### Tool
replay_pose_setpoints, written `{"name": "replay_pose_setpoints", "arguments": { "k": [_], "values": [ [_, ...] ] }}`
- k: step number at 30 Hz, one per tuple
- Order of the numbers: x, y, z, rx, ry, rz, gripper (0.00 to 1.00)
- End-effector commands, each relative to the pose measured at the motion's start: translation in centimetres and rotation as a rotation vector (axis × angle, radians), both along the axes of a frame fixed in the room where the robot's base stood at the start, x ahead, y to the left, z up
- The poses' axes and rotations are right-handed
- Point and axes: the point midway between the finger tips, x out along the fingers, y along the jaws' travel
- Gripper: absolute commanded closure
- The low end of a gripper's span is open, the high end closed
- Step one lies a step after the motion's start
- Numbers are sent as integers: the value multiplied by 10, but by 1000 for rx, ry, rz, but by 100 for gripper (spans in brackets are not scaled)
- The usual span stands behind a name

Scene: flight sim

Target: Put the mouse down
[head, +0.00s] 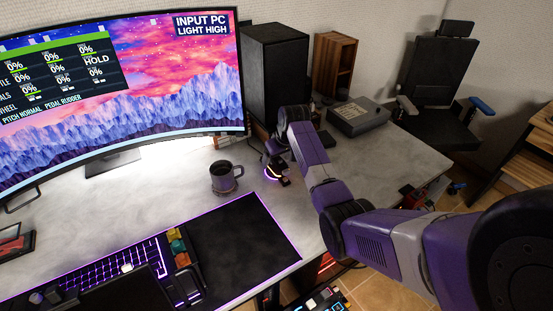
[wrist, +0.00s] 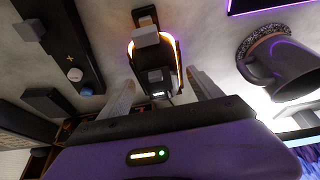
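The mouse (head: 277,175) is dark with a glowing rim and sits at the bare part of the desk (head: 225,160), right of the mug. In the wrist view the mouse (wrist: 155,62) lies just beyond and between my fingertips. My gripper (head: 273,158) is low over the mouse, pointing down. In the wrist view my gripper (wrist: 160,78) has its two fingers spread wide, with a gap visible beside the mouse, so it looks open. Whether a finger touches the mouse is not clear.
A dark mug (head: 225,178) stands just left of the mouse, and also shows in the wrist view (wrist: 275,65). A mouse pad (head: 235,245) with a lit edge lies nearer. A black speaker (head: 274,75) and a grey box (head: 357,115) stand behind.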

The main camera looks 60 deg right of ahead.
Motion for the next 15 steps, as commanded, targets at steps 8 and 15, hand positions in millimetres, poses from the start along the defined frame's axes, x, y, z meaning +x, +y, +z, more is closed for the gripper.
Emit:
{"name": "replay_pose_setpoints", "arguments": {
  "k": [8,15],
  "values": [
    [0,0,0,0,0,0,26],
    [-5,3,20,-2,-3,0,26]
  ]
}}
